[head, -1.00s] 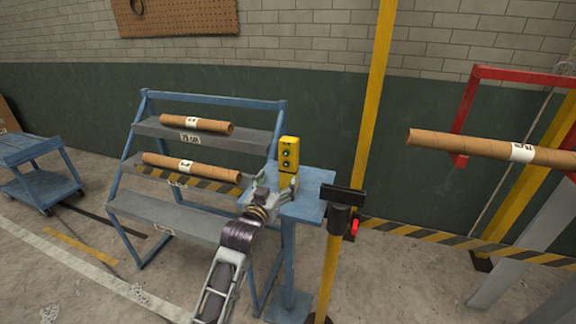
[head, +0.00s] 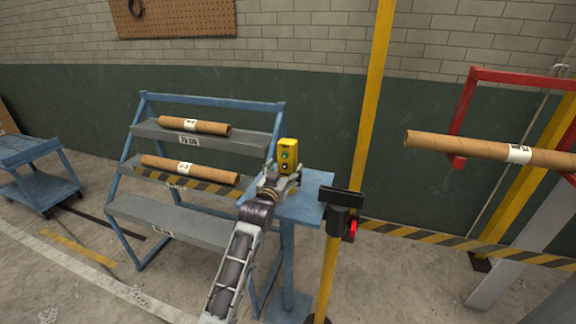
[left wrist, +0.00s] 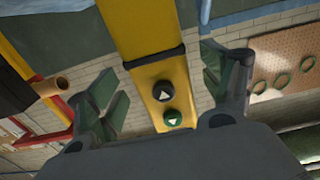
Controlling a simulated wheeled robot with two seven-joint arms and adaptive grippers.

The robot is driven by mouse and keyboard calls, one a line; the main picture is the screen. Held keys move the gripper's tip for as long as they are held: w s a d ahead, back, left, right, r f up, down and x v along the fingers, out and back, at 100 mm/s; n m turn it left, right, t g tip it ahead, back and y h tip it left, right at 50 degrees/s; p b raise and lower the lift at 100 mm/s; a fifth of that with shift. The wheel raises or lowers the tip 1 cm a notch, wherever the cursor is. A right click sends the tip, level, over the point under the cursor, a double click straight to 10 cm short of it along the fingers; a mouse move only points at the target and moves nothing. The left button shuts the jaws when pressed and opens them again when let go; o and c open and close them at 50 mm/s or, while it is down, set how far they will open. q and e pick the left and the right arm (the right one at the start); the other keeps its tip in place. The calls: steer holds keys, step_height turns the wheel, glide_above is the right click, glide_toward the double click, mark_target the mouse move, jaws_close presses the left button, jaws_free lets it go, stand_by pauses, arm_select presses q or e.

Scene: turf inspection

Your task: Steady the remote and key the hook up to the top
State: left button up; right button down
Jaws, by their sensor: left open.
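The yellow remote (head: 290,150) stands upright on a blue pedestal table (head: 312,190) in the head view. Two round arrow buttons on its face look green there. In the left wrist view the remote (left wrist: 148,35) runs between my fingers, with a dark band across it and the button nearer my palm lit green. My left gripper (head: 282,178) is open at the remote's lower part, with a gap on both sides. The hook is not clear; a small grey fitting (head: 559,70) shows by the red frame. My right gripper is out of view.
A blue rack (head: 200,225) with cardboard rolls stands left of the pedestal. A yellow post (head: 331,262) with a black head is close on the right. A long roll (head: 470,145) extends by a red frame (head: 520,77). A blue cart (head: 35,185) is far left.

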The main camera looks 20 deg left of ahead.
mark_target(286, 169)
arm_select(q)
steer(key=shift+w, duration=1.85)
steer(key=shift+d, duration=0.1)
steer(key=c, duration=1.3)
